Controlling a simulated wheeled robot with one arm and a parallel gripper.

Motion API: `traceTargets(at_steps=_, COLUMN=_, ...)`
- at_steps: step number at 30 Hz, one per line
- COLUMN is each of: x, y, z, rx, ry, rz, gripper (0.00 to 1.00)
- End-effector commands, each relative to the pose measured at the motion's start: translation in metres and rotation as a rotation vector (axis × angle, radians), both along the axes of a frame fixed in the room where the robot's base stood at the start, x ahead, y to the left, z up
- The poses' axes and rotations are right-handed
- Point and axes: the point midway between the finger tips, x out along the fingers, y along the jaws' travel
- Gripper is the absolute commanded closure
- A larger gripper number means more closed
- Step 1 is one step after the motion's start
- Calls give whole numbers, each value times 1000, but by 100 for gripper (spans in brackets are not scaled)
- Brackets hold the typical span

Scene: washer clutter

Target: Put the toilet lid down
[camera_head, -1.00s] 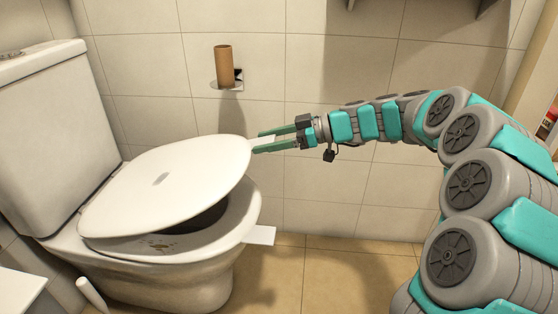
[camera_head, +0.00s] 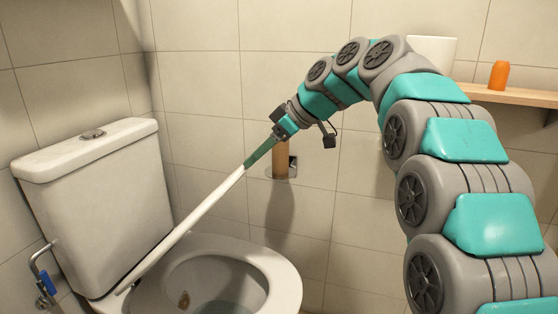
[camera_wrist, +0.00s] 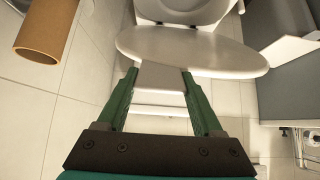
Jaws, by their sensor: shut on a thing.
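The white toilet lid (camera_head: 190,222) stands tilted up above the bowl, seen nearly edge-on in the head view. Its low end is at the hinge by the tank and its raised end is toward my gripper (camera_head: 251,160). My gripper's green fingers are shut on the lid's raised edge. In the wrist view, a pale tab on the lid (camera_wrist: 190,50) lies between the fingertips of my gripper (camera_wrist: 160,76). The toilet bowl (camera_head: 284,283) lies open below, with a brown stain inside.
The tank (camera_head: 95,205) stands behind the bowl at left. A cardboard tube (camera_head: 281,160) on a wall holder is close behind my gripper; it also shows in the wrist view (camera_wrist: 45,30). A wooden shelf (camera_head: 510,97) with an orange bottle (camera_head: 499,75) is at right.

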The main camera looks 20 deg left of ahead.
Motion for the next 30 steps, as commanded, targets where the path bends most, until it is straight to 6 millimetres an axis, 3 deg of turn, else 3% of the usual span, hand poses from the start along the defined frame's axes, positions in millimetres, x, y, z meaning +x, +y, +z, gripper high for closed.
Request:
traceTargets(at_steps=1, x=0, y=10, z=14, rx=6, ry=-1, rz=2, gripper=100)
traceTargets(at_steps=15, x=3, y=76, z=59, rx=9, ry=0, rz=2, gripper=100)
traceTargets(at_steps=22, x=3, y=94, z=68, rx=9, ry=2, rz=1, gripper=100)
traceTargets(at_steps=30, x=4, y=101, z=70, rx=9, ry=1, rz=0, gripper=100)
